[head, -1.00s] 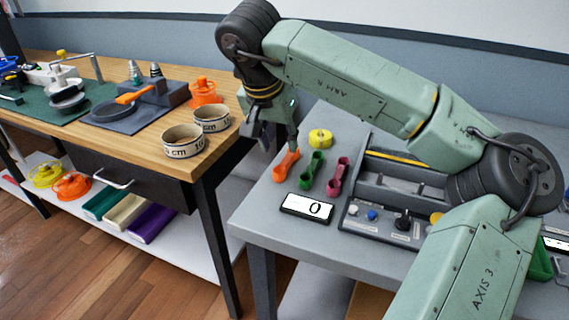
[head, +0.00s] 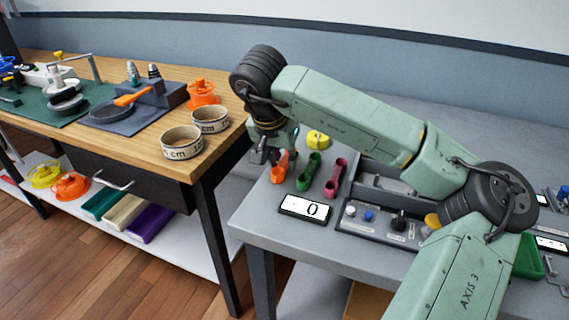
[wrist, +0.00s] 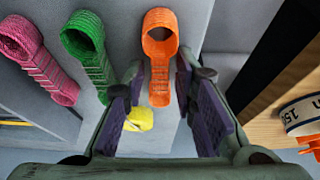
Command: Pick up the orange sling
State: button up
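The orange sling (head: 281,165) lies at the left end of a row of slings on the grey table. In the wrist view the orange sling (wrist: 159,62) has its round loop toward the top and its ribbed strap running down between the fingers. My gripper (wrist: 158,82) is open, with one dark finger pad on each side of the strap and a visible gap on both sides. In the head view my gripper (head: 267,152) is low beside the sling, and its fingertips are partly hidden.
A green sling (head: 308,172) and a crimson sling (head: 336,177) lie close beside it. A yellow roll (head: 318,139) is behind them. The wooden bench (head: 205,158) with tape rings is on the left.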

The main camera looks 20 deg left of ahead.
grip_shut()
jog(key=shift+r, duration=0.15)
